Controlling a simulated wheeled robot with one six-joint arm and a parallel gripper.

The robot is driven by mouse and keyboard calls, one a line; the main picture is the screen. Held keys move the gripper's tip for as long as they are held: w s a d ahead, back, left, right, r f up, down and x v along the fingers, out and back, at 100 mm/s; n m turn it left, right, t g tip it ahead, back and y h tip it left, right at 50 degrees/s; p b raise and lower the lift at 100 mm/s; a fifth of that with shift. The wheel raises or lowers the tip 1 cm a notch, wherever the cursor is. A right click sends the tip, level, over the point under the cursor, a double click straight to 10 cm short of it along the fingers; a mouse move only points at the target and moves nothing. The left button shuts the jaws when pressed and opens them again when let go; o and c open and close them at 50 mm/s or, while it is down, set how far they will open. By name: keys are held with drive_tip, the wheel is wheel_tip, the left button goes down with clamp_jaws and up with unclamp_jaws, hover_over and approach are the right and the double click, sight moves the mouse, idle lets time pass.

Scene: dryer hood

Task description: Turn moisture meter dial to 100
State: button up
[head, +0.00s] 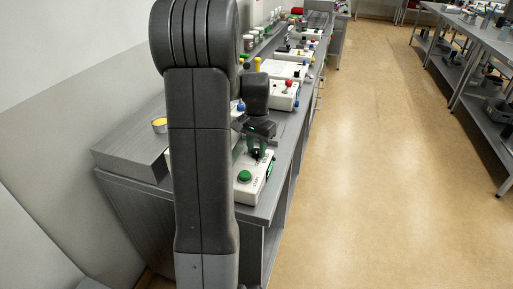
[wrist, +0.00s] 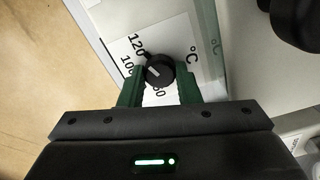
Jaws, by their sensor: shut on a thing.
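A black round dial (wrist: 160,68) sits on a white scale plate with the marks 120, 100 and what looks like 80, plus °C signs. A pale pointer line on the dial points to the upper left, toward the 100 and 120 side; its exact reading is unclear. My gripper (wrist: 160,77) has its green fingers on either side of the dial, shut on it. In the head view my gripper (head: 257,152) is low over a white device (head: 250,190) on the bench. The dial is hidden there.
A green button (head: 245,176) is on the device's near end. My arm covers part of the bench (head: 120,160). A white box with a red knob (head: 289,84) and several other devices stand farther back. The floor (head: 370,160) to the right is clear.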

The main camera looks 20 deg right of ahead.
sight(256, 150)
drive_tip(key=shift+n, duration=0.3)
drive_tip(key=n, duration=0.3)
drive_tip(key=shift+n, duration=0.3)
drive_tip(key=shift+n+p, duration=0.3)
drive_tip(key=shift+n, duration=2)
drive_tip(key=o, duration=1)
wheel_tip(256, 150, up, 14)
drive_tip(key=shift+f+b, duration=0.1)
drive_tip(key=shift+b, duration=0.2)
